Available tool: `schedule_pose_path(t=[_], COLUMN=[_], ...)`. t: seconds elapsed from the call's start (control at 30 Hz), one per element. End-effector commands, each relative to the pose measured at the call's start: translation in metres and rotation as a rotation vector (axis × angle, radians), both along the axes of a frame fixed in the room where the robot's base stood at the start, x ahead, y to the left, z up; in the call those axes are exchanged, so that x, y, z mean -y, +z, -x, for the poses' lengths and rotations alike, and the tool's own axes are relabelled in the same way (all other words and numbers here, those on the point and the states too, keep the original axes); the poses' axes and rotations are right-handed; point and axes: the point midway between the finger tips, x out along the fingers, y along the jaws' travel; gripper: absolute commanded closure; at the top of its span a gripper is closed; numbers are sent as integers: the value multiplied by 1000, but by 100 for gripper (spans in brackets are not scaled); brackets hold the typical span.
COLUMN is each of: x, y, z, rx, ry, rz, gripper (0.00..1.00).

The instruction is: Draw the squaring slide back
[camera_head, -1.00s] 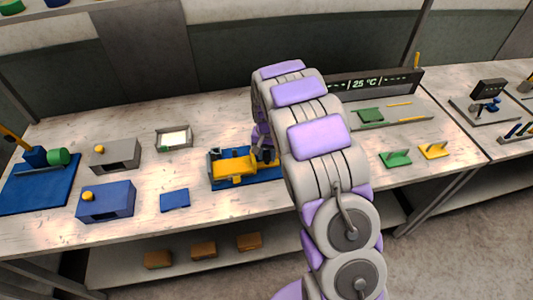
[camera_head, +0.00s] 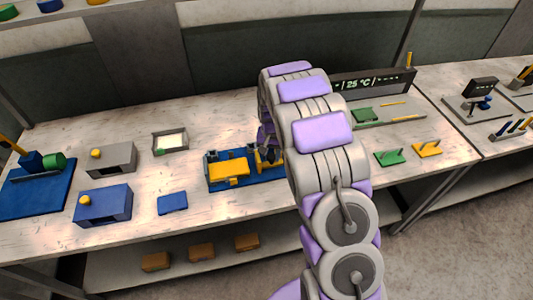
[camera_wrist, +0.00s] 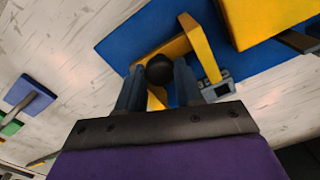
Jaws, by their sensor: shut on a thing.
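The blue fixture (camera_head: 217,184) stands on the bench left of my arm, with a yellow block (camera_head: 229,168) on it. In the wrist view the blue base (camera_wrist: 130,42) and the yellow block (camera_wrist: 262,18) show at the top. A yellow angled slide (camera_wrist: 203,45) with a round black knob (camera_wrist: 160,72) lies over the base, apart from the block. My gripper (camera_wrist: 159,66) is shut on the knob, one finger on each side. In the head view my gripper (camera_head: 267,153) is at the fixture's right end, partly hidden by my arm.
A grey box (camera_head: 112,162), a blue box (camera_head: 104,206), a small blue plate (camera_head: 172,203) and a tray (camera_head: 169,142) stand to the left. Green (camera_head: 389,158) and yellow (camera_head: 428,150) brackets lie to the right. A display panel (camera_head: 370,82) stands at the back. Bare bench lies between these.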

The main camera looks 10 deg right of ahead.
Motion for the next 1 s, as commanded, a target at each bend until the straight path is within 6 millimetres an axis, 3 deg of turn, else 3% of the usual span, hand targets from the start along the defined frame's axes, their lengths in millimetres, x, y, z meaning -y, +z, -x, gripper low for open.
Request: schedule_pose_path(t=[0.07,0.1,0.2,0.8,1.0], x=[3,3,3,0,0], y=[1,1,1,2,20], z=[-2,-2,-2,0,-1], rx=[7,7,6,4,10], ry=[0,0,0,0,0], rz=[3,3,1,3,3], gripper=[100,63,54,54,54])
